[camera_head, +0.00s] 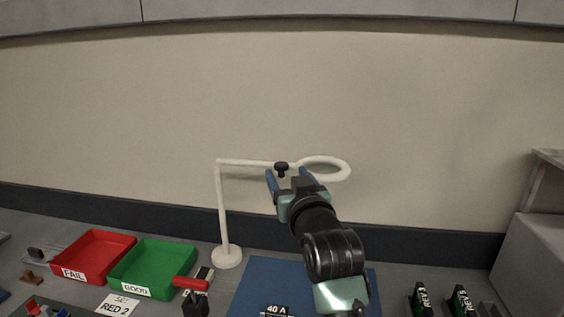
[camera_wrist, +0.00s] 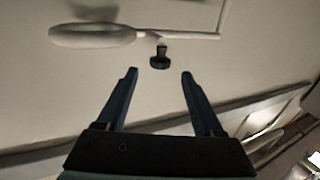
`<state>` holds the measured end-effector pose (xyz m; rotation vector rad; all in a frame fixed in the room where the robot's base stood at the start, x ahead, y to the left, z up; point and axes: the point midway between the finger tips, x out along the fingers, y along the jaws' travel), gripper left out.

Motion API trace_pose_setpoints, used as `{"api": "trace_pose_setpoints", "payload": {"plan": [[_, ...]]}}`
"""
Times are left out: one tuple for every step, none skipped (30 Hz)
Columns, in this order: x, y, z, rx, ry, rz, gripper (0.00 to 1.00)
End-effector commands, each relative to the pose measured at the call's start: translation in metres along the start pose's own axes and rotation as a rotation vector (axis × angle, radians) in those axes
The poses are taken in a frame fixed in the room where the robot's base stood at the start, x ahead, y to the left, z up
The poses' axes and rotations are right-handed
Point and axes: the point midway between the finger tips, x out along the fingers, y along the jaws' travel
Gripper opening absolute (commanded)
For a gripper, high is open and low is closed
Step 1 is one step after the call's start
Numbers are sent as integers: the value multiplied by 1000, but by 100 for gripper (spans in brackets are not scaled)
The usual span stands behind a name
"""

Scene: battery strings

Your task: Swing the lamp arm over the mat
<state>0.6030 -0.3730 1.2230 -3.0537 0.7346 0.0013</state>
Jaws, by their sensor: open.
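The white lamp (camera_head: 225,215) stands on a round base behind the blue mat. Its arm (camera_head: 245,163) reaches right from the post top to a ring head (camera_head: 345,163). A black knob (camera_head: 281,167) hangs under the arm near the ring. The knob also shows in the wrist view (camera_wrist: 159,60), just beyond and between my fingertips. My gripper (camera_head: 286,173) is open, with blue fingers on either side of the knob in the head view; in the wrist view its fingertips (camera_wrist: 159,73) are empty. The blue mat (camera_head: 250,285) is partly hidden by my arm.
A red FAIL tray (camera_head: 93,231) and a green GOOD tray (camera_head: 165,245) sit at the left. A red-handled item (camera_head: 191,284) stands left of the mat. Black cells (camera_head: 421,298) stand at the right. The wall (camera_head: 430,120) is behind the lamp.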

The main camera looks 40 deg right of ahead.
Motion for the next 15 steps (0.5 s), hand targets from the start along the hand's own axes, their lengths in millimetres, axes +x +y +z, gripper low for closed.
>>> {"api": "trace_pose_setpoints", "payload": {"plan": [[8,0,-2,-2,0,0,69],[13,0,-1,-1,-2,0,69],[19,-1,-2,-2,-1,-1,69],[23,-1,-2,-2,-1,-1,69],[27,-1,-1,-2,-1,-1,69],[32,-1,-2,-3,0,-1,69],[36,-1,-1,-3,-1,-1,69],[39,-1,-1,-2,-1,-1,69],[43,-1,-2,-2,0,-1,69],[46,-1,-1,-2,-1,-1,69],[48,-1,-1,-1,-1,-1,69],[51,-1,-1,-1,0,-1,69],[53,-1,-1,-1,1,-1,69],[55,-1,-1,-1,0,-1,69],[56,-1,0,-1,-1,0,69]]}}
